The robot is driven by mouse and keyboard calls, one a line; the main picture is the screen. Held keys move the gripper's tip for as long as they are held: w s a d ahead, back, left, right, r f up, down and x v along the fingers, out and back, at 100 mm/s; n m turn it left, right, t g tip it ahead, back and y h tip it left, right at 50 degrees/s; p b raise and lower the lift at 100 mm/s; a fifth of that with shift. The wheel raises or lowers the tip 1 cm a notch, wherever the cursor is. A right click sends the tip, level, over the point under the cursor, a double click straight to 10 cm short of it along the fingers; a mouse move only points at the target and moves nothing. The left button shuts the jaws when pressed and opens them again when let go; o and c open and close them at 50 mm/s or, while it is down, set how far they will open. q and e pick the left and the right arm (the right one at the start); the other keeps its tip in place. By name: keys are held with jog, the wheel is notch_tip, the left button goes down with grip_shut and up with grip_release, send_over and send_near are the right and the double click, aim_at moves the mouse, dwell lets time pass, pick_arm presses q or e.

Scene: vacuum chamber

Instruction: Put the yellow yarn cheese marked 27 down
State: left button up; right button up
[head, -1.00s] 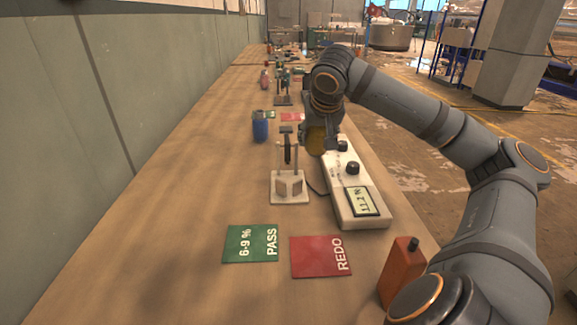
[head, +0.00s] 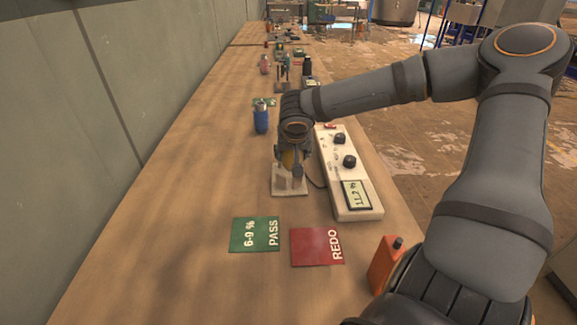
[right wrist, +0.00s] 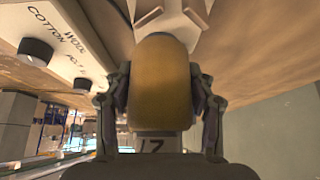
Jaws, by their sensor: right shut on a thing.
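The yellow yarn cheese (right wrist: 160,85) is gripped between the two fingers of my right gripper (right wrist: 162,98) in the right wrist view. A pale end below it bears dark digits that end in 7; the first digit is unclear. In the head view my right gripper (head: 293,168) is over the small stand with a pale base (head: 289,191), and only a bit of the yellow cheese (head: 288,159) shows beside the fingers. The gripper hides most of the stand, and I cannot tell whether the cheese touches it. My left gripper is out of view.
A white meter box (head: 335,165) with knobs and a display stands right of the stand. A green PASS card (head: 256,235) and a red REDO card (head: 318,247) lie nearer. An orange bottle (head: 383,264) is at the right edge, a blue container (head: 261,121) beyond. The table's left is clear.

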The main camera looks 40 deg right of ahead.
aim_at(288, 165)
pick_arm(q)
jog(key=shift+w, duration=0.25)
pick_arm(e)
jog(key=shift+w+a+f, duration=0.15)
jog(key=shift+f, duration=0.15)
jog(key=f, duration=0.3)
jog(key=shift+a+b, duration=0.3)
jog(key=shift+a, duration=0.05)
jog(key=shift+w+d+f, duration=0.1)
jog(key=shift+w+f, duration=0.05)
jog(key=shift+f, duration=0.35)
jog(key=o, duration=0.9)
jog(key=shift+c, duration=0.2)
jog(key=o, duration=0.4)
jog(key=shift+c, duration=0.2)
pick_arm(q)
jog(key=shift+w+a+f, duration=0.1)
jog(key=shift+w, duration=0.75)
